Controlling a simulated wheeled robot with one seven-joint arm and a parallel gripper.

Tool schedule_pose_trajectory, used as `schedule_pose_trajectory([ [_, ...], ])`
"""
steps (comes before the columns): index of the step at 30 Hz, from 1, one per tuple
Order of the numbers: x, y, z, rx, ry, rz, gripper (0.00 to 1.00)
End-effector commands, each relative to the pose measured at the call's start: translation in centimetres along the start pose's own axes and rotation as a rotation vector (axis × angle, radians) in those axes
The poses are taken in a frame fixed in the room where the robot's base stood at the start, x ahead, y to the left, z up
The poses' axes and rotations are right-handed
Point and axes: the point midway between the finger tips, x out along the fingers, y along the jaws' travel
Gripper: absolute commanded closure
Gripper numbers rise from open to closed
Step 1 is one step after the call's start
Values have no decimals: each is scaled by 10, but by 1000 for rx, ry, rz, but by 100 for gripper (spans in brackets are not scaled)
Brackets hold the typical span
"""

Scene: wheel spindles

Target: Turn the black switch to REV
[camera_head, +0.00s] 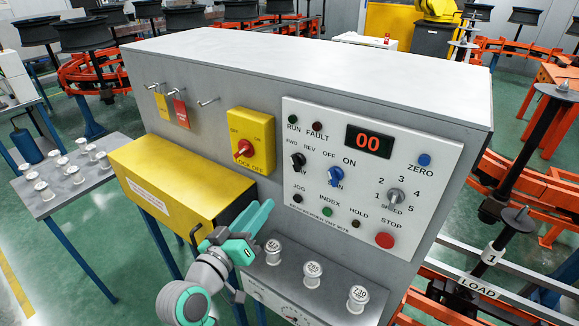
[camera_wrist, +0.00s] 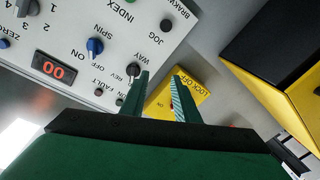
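The black switch (camera_head: 298,160) is a small round knob on the white control panel, with FWD and REV printed above it. Its pointing direction is too small to read surely. In the wrist view the black switch (camera_wrist: 132,70) shows just left of the left fingertip, apparently apart from it. My gripper (camera_head: 257,214) has teal fingers and is in front of the console, below and left of the panel. In the wrist view my gripper (camera_wrist: 161,76) is open, with nothing between its fingers.
A blue knob (camera_head: 335,176) sits right of the black switch, and a black JOG button (camera_head: 297,198) below it. A yellow lock-off box with a red knob (camera_head: 243,148) is to the left. A yellow cabinet (camera_head: 185,180) juts out left of my gripper. White spools (camera_head: 312,275) stand on the ledge below.

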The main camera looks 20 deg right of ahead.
Motion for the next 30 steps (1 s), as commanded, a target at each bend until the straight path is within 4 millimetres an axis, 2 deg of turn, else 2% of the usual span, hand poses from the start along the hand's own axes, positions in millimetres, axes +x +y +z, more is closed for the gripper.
schedule_pose_trajectory([
  [1, 3, 10, -15, 19, -5, 33, 72],
  [3, 4, 22, -29, 39, -17, 71, 72],
  [8, 5, 41, -46, 71, -39, 126, 72],
  [14, 14, 47, -49, 79, -48, 142, 72],
  [30, 97, 58, -44, 77, -46, 140, 72],
])
